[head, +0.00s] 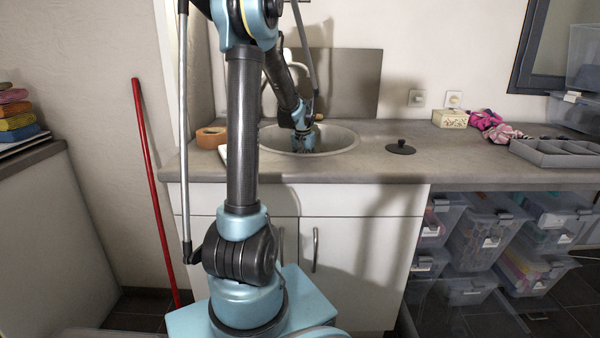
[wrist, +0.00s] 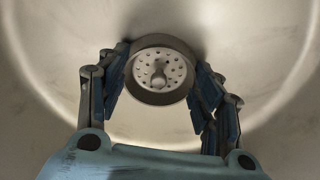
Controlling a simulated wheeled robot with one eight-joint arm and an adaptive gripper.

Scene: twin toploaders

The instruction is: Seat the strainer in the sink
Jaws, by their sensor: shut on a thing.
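The strainer (wrist: 148,70) is a round grey metal cup with a perforated plate and a small centre knob. My gripper (wrist: 160,82) is shut on it, with one blue-padded finger at each side of its rim. The round sink (head: 345,143) is set in the worktop, and its pale basin (wrist: 60,40) fills the wrist view around the strainer. In the head view my gripper (head: 303,143) reaches down into the sink, and the strainer cannot be made out there. The drain is not visible; whether the strainer touches the basin floor cannot be told.
A black round lid-like piece (head: 400,147) lies on the worktop (head: 380,170) right of the sink. A roll of brown tape (head: 211,137) is on the left. A grey divided tray (head: 556,153), pink scrunchies (head: 486,120) and a small patterned box (head: 450,118) stand farther right.

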